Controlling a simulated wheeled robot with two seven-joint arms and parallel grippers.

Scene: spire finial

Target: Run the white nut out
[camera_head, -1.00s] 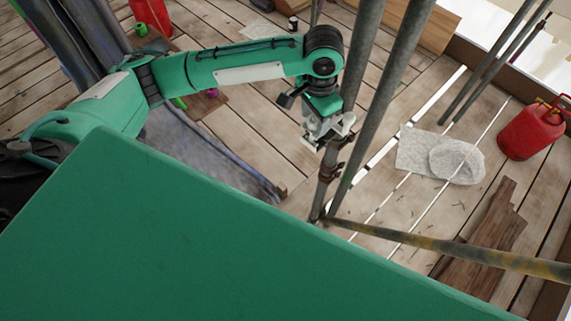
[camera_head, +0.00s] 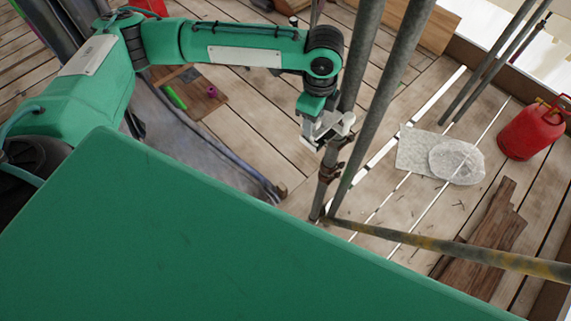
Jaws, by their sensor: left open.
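My left arm comes in from the left, and its left gripper (camera_head: 324,141) points down beside the upright scaffold poles near the middle of the view. The gripper is open, close to a rusty clamp (camera_head: 331,172) on a pole. Whether it touches the pole or clamp I cannot tell. I cannot make out the white nut; the gripper's pale, light-coloured parts and the poles cover that spot. My right gripper is not in view.
Scaffold poles (camera_head: 382,107) stand just right of the gripper. A yellow-marked rail (camera_head: 450,250) crosses lower right. A red gas bottle (camera_head: 532,130) and a crumpled translucent sheet (camera_head: 455,160) are on the plank floor to the right. A board (camera_head: 205,95) lies at left.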

